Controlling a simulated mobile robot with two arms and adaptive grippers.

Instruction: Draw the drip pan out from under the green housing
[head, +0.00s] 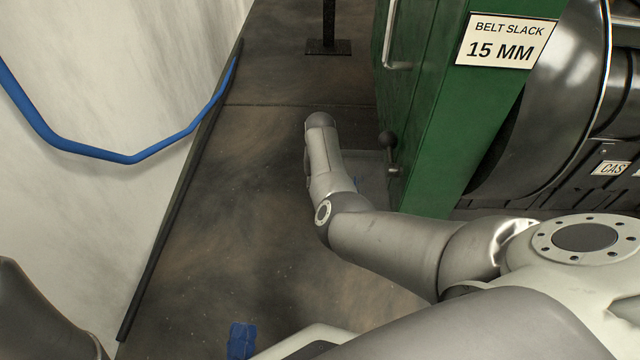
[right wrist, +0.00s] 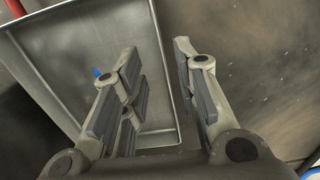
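The drip pan (right wrist: 90,45) is a shallow grey metal tray filling the upper left of the right wrist view. In the head view a small part of the pan (head: 372,172) shows on the floor beside the green housing (head: 432,140), partly behind my right arm. My right gripper (right wrist: 157,55) is open. Its fingers lie to either side of the pan's rim, with gaps visible; contact cannot be made out. My own arm hides this gripper in the head view. My left gripper is not in view.
A pale wall with a blue hose (head: 120,157) stands at the left. A blue object (head: 241,340) lies on the floor at the bottom. A black post foot (head: 328,47) stands at the back. The floor between wall and housing is largely clear.

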